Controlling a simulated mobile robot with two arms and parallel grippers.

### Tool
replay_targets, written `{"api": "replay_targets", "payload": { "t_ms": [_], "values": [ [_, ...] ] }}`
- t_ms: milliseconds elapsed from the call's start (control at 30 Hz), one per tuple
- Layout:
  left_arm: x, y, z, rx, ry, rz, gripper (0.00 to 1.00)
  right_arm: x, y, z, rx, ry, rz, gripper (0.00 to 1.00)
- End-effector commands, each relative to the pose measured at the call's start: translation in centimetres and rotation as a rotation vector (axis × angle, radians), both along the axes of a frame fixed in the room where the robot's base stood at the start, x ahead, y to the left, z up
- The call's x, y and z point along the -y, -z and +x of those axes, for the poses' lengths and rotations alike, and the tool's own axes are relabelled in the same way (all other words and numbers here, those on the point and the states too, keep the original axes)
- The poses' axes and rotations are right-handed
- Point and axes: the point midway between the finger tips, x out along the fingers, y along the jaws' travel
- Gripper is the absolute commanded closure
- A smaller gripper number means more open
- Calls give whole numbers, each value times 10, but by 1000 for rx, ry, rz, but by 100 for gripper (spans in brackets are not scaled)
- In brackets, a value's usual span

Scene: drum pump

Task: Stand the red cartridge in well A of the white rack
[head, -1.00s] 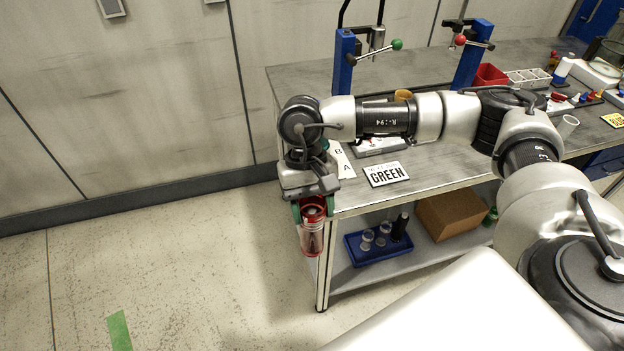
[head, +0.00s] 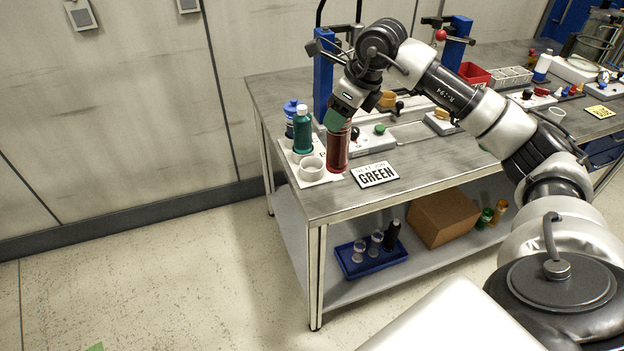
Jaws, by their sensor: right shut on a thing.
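My right gripper (head: 337,121) is shut on the top of the red cartridge (head: 338,152) and holds it nearly upright. The cartridge is at the right edge of a flat white plate (head: 299,180), apparently the white rack, at the table's left end. I cannot tell whether its lower end touches anything. A white, open, ring-shaped cup (head: 311,168) stands on the plate left of the cartridge and looks empty. A green bottle (head: 302,133) and a blue bottle (head: 290,119) stand behind it. The plate's lettering is mostly hidden. My left gripper is not in view.
A grey box with a green knob (head: 379,129) and a blue post (head: 323,80) stand behind. A white compartment tray (head: 510,78) and red bin (head: 474,73) are farther right. The table's front edge is close.

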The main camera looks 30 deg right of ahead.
Motion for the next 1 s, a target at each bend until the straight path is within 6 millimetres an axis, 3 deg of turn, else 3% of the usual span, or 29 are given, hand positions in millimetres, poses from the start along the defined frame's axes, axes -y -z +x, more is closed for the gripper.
{"api": "replay_targets", "payload": {
  "t_ms": [200,400,567,1000],
  "values": [
    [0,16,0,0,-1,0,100,46,-13,2,1,420,2,100],
    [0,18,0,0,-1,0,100,64,-20,2,-2,599,3,100],
    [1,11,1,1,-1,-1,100,52,-10,18,-5,616,5,100],
    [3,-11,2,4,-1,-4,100,0,42,86,-4,615,4,100]
  ]
}}
